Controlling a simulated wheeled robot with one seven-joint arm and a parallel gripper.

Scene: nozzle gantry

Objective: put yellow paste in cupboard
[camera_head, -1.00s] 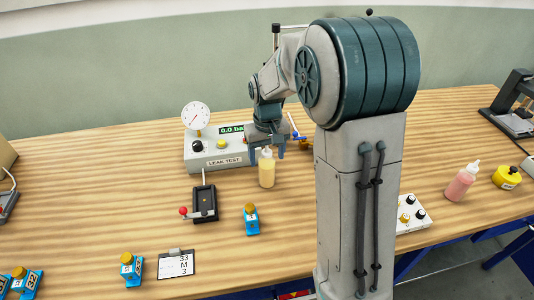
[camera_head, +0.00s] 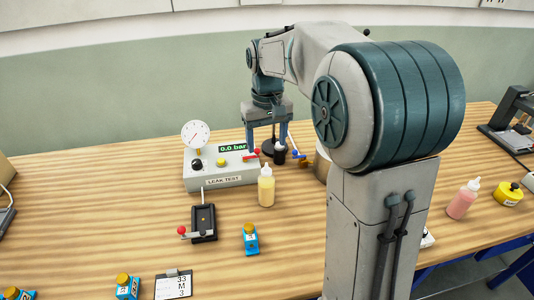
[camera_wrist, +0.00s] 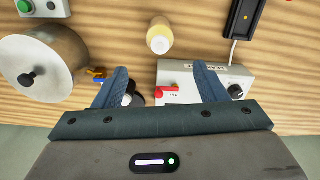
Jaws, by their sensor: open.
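The yellow paste is a pale yellow bottle with a white nozzle cap (camera_head: 266,188), upright on the wooden bench in front of the leak tester's right end. It also shows in the wrist view at the top middle (camera_wrist: 160,38). My gripper (camera_head: 267,143) is raised over the back of the bench, behind and above the bottle. Its two blue fingers are apart with nothing held between them; in the wrist view the bottle lies beyond the fingertips (camera_wrist: 160,72). No cupboard can be made out.
The leak tester (camera_head: 222,178) with its dial, red and blue valve handles and a dark-capped item (camera_head: 280,153) stand below my gripper. A metal pot (camera_wrist: 60,60) is beside them. A black toggle fixture (camera_head: 204,222), a pink bottle (camera_head: 463,198) and a yellow pot (camera_head: 509,194) also stand on the bench.

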